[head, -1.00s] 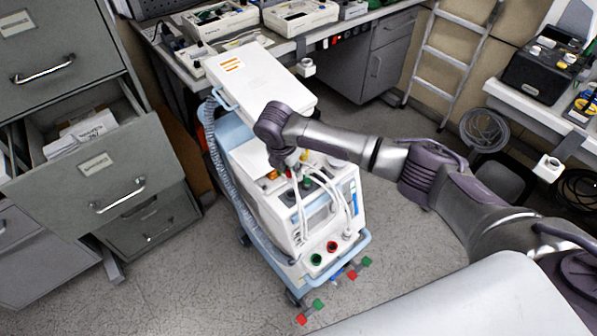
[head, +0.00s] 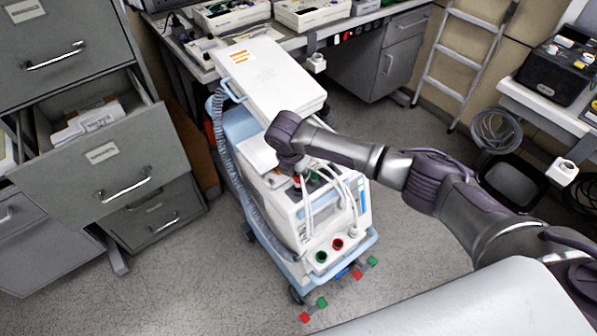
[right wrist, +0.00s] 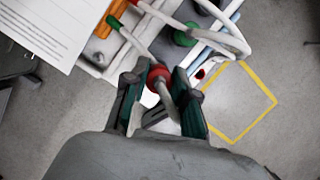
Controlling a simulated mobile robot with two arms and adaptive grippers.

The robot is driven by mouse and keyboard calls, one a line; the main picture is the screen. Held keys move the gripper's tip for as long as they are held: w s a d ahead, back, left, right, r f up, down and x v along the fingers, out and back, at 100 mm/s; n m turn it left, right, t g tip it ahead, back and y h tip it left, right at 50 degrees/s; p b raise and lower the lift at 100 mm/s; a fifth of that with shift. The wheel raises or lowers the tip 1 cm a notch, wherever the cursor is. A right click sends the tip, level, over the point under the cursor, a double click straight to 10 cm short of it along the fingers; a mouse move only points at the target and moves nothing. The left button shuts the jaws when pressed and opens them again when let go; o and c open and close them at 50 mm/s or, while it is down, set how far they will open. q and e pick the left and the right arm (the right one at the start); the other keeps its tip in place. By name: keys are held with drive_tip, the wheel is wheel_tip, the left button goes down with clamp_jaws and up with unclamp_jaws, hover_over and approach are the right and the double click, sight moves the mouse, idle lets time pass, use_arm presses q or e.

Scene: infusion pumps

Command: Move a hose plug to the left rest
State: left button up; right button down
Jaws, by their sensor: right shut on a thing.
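The white and blue pump machine (head: 335,225) stands on a wheeled base mid-view, with pale hoses looping over its front. My right gripper (head: 297,174) is over its top; its fingertips are hard to see there. In the right wrist view my right gripper (right wrist: 157,97) is shut on a hose plug with a red collar (right wrist: 158,74), its hose running up-left. A green-collared plug (right wrist: 186,38) is beyond it, outside the fingers. A green round fitting (head: 321,257) and a red one (head: 338,244) are low on the machine's front. I cannot tell which part is the left rest.
A ribbed grey hose (head: 226,165) runs down the machine's left side. An open drawer cabinet (head: 100,185) stands at left. A workbench (head: 330,30) is behind, and a ladder (head: 460,60) leans at the back right.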

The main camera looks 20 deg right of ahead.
drive_tip(key=shift+f+b, duration=0.65)
drive_tip(key=shift+f, duration=0.95)
drive_tip(key=c, duration=0.8)
unclamp_jaws()
drive_tip(key=shift+c, duration=0.2)
